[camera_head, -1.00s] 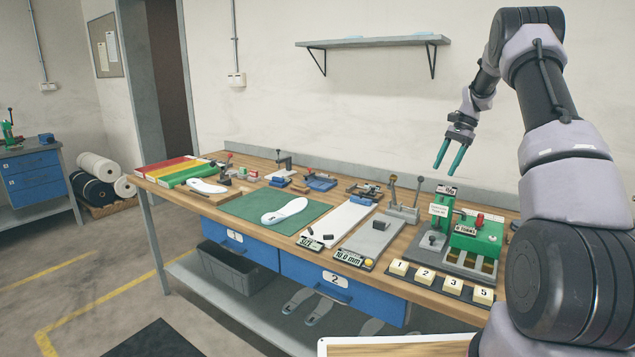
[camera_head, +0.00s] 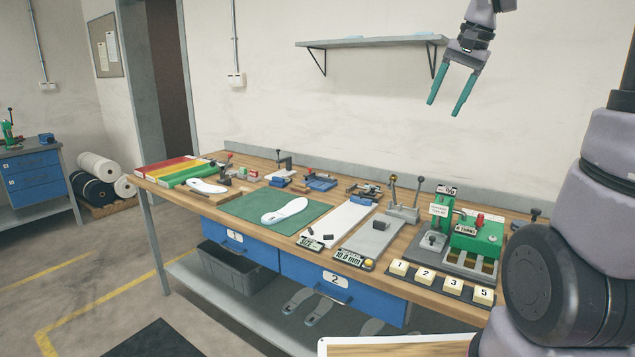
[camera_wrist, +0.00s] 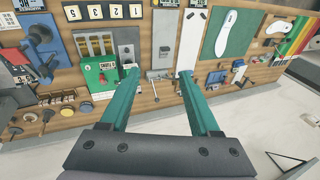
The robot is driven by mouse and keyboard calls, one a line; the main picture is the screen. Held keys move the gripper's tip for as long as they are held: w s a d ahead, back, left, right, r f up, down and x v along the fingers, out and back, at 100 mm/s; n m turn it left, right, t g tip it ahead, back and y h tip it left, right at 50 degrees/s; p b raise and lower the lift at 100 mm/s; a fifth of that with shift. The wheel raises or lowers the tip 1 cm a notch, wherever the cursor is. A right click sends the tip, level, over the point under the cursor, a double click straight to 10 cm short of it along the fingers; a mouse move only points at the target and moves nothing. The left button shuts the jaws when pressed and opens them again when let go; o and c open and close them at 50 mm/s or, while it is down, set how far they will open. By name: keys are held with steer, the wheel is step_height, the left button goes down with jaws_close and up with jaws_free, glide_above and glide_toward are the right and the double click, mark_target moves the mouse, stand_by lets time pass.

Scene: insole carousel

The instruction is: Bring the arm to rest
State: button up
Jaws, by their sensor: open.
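My gripper (camera_head: 448,103) is open and empty, raised well above the bench, in front of the wall near the right end of the shelf. Its two teal fingers point down and stand apart. In the wrist view my gripper (camera_wrist: 158,75) shows both fingers spread over the bench, with nothing between the tips but the tools lying far below. My arm's upper links run out of the top of the head view, so part of the arm is hidden.
The workbench (camera_head: 408,283) carries a green mat (camera_head: 244,208) with a white insole (camera_head: 284,211), a green machine (camera_head: 478,236), numbered blocks (camera_head: 426,275) and small fixtures. A wall shelf (camera_head: 375,41) is close to my gripper in the picture. The air above the bench is clear.

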steer(key=s+a+f+n+t, duration=0.1)
steer(key=s+a+t, duration=0.1)
steer(key=s, duration=0.7)
steer(key=s+a+n+t, duration=0.1)
steer(key=s+a+n, duration=0.1)
steer(key=s, duration=0.7)
steer(key=shift+f+t, duration=0.35)
steer(key=shift+t, duration=0.05)
